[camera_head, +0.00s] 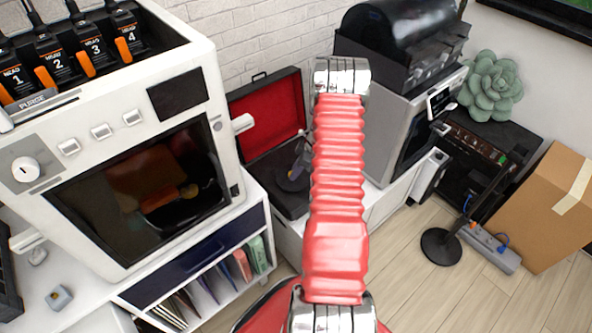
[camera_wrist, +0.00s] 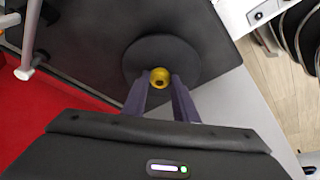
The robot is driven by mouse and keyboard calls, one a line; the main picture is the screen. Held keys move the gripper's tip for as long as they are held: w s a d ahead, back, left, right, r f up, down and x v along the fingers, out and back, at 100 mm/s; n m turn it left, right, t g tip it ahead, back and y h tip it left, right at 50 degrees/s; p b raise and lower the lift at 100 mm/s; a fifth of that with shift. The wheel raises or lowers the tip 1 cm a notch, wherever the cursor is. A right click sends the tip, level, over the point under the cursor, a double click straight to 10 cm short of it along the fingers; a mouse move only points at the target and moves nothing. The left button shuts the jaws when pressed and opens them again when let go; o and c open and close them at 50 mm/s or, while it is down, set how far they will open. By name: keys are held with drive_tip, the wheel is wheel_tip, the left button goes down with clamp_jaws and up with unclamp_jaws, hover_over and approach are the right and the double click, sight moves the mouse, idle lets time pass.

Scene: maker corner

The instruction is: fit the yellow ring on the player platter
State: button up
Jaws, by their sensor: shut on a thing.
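The yellow ring (camera_wrist: 160,78) shows in the wrist view between the tips of my gripper (camera_wrist: 161,84), whose two purple fingers are shut on it. Behind it is the player platter (camera_wrist: 142,58), a round dark disc; the ring overlaps its lower middle in the picture. I cannot tell whether the ring touches the platter or is held above it. In the head view the record player (camera_head: 272,172) stands open with a red-lined lid (camera_head: 270,116), and part of its platter (camera_head: 291,181) shows. There my red arm hides the ring and gripper.
In the wrist view, the tonearm (camera_wrist: 31,45) and red lid lining (camera_wrist: 35,120) lie left of the platter. In the head view, a large white printer (camera_head: 120,150) stands left of the player and a grey machine (camera_head: 400,125) stands right of it.

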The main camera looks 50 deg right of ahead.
drive_tip(key=shift+f, duration=0.3)
drive_tip(key=o, duration=0.8)
drive_tip(key=shift+c, duration=0.2)
drive_tip(key=shift+r, duration=0.1)
drive_tip(key=v, duration=1)
drive_tip(key=shift+s+r, duration=0.2)
drive_tip(key=shift+r, duration=0.2)
idle(1.1)
